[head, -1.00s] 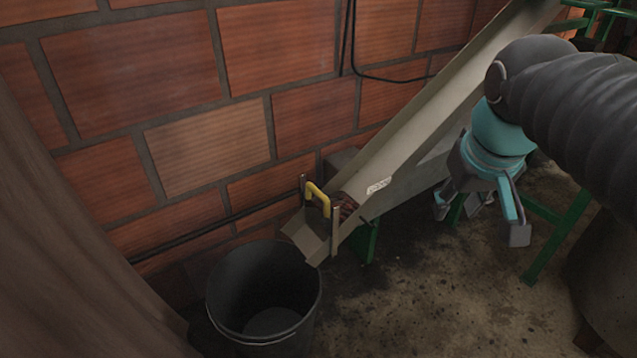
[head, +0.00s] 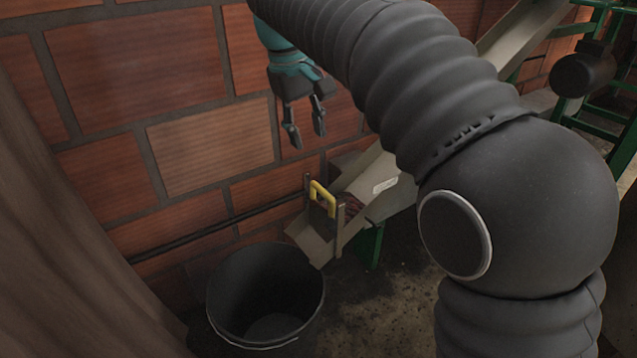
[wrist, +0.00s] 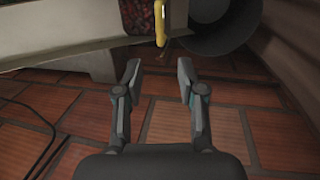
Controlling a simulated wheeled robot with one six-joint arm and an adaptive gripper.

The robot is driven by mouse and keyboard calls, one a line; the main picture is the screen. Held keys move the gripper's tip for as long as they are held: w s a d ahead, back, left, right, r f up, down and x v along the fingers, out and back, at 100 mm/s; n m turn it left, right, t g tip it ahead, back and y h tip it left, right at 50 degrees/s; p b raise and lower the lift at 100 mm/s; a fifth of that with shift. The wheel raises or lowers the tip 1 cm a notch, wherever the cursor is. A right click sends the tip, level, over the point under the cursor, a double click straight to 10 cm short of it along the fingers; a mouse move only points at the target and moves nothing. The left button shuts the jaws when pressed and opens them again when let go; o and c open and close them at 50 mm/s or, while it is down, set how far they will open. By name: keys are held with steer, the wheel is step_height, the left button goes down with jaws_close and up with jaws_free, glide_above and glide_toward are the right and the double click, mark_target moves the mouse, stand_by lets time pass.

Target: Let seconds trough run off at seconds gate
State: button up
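The seconds trough (head: 352,212) is a sloping pale metal chute with a white label, coming down from the upper right along the brick wall. Near its low end stands the seconds gate, with a yellow handle (head: 322,199) between two posts. Dark red fruit (wrist: 140,16) lies in the trough behind the gate. My gripper (head: 306,138) hangs above the gate, apart from it, with its fingers spread and empty. In the wrist view the yellow handle (wrist: 160,22) shows beyond my open fingertips (wrist: 158,68). My arm hides the middle of the trough.
A dark bucket (head: 225,315) stands on the floor below the trough's lip; its visible inside looks empty. A brown curtain-like surface (head: 70,230) is at the left. The brick wall (head: 200,150) runs close behind the gate. Green frames (head: 600,110) stand at the right.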

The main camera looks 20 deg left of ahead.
mark_target(321, 188)
steer(key=f+b, duration=0.1)
steer(key=f, duration=0.3)
steer(key=w+d+f+b, duration=0.1)
steer(key=f, duration=0.3)
steer(key=w+f+b, duration=0.1)
steer(key=f, duration=0.3)
steer(key=shift+d+f, duration=0.35)
steer(key=shift+d, duration=0.05)
jaws_close()
